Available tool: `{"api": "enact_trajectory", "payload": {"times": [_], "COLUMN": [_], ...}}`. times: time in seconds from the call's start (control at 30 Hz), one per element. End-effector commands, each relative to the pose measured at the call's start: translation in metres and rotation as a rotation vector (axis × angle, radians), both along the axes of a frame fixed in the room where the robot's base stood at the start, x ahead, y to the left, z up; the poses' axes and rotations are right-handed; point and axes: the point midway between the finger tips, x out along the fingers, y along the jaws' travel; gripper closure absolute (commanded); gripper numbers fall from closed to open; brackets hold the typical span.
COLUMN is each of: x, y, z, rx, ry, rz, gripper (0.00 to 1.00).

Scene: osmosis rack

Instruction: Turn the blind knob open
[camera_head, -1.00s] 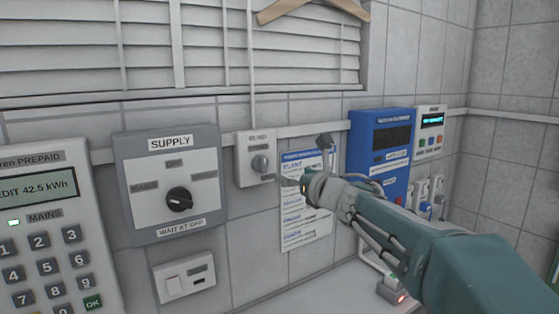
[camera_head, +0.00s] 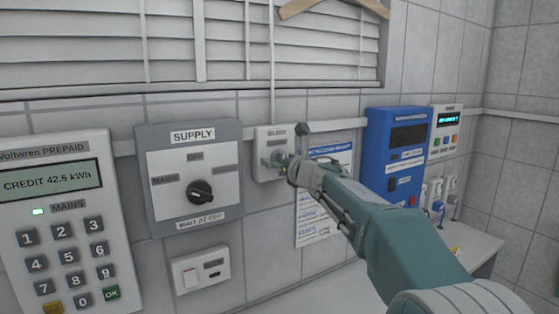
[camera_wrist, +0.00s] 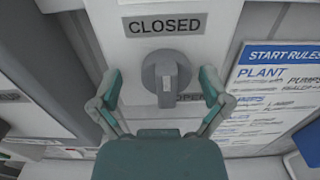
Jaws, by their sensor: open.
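The blind knob (camera_wrist: 166,78) is a round grey knob with a raised grip on a small white wall plate (camera_head: 262,144), under the window blind. In the wrist view a CLOSED label (camera_wrist: 165,25) is above it and an OPEN label (camera_wrist: 193,97), partly hidden by the knob and a finger, is below. My gripper (camera_wrist: 165,90) is open, with one finger on each side of the knob and a visible gap to each. In the head view my gripper (camera_head: 285,160) is at the plate and partly covers the knob.
A SUPPLY switch box (camera_head: 190,175) and a keypad meter (camera_head: 62,225) are on the wall to the left. A start-rules sheet (camera_head: 318,215) and a blue unit (camera_head: 396,150) are to the right. A white switch (camera_head: 200,272) is below. The slatted blind (camera_head: 180,40) hangs above.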

Motion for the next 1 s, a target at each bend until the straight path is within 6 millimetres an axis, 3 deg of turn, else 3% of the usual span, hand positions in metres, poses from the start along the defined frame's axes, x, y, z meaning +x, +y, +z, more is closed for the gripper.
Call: {"api": "enact_trajectory", "payload": {"times": [0.07,0.27,0.67,1.0], "x": [0.0,-0.0002,0.0005,0.0014], "y": [-0.001,-0.004,-0.0024,-0.0024], "z": [0.0002,0.0008,0.0003,-0.0003], "rx": [0.0,0.003,0.027,0.2], "ry": [0.0,-0.001,0.017,0.135], "rz": [-0.001,0.0,-0.003,-0.003], "gripper": [0.03,0.86,0.85,0.85]}}
